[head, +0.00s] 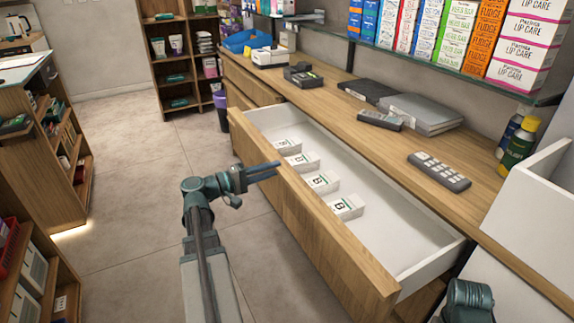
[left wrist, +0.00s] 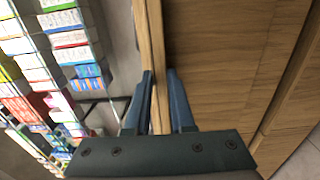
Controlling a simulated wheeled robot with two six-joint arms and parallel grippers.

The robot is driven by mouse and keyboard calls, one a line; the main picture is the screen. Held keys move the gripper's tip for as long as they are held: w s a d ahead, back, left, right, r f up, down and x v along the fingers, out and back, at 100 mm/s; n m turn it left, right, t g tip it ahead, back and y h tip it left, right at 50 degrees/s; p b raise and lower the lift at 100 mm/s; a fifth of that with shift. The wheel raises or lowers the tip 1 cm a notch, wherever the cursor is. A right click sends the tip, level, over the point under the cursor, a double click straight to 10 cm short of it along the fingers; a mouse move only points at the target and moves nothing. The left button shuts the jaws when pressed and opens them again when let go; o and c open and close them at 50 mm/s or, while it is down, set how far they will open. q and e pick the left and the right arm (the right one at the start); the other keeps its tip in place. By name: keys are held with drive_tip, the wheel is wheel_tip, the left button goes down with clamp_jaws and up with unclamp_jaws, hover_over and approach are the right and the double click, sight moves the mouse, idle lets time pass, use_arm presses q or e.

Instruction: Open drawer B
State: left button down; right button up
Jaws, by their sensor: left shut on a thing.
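Drawer B (head: 395,260) is pulled out from the wooden counter, with its wood front and white interior showing. Several small white boxes (head: 346,206) with dark letters lie inside along the front; the nearer ones read B. My left gripper (head: 265,172) is at the drawer front's top edge, toward its far end. In the left wrist view its two blue fingers (left wrist: 160,76) straddle the wooden edge (left wrist: 155,45) and are shut on it. My right gripper is not in view; only a teal part of my arm shows at the lower right.
The counter top (head: 330,95) holds a keypad (head: 439,171), a handheld device (head: 380,119), grey flat boxes (head: 420,112) and bottles (head: 520,147). Shelves (head: 25,145) stand at the left. The tiled floor (head: 125,160) between them and the drawer is clear.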

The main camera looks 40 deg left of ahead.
use_arm(q)
drive_tip(key=shift+v, duration=1.05)
drive_tip(key=c, duration=1)
unclamp_jaws()
drive_tip(key=shift+c, duration=0.2)
drive_tip(key=shift+s+a, duration=0.1)
drive_tip(key=v, duration=1.3)
drive_tip(key=shift+s, duration=0.2)
drive_tip(key=shift+a+f, duration=0.1)
drive_tip(key=shift+a, duration=0.05)
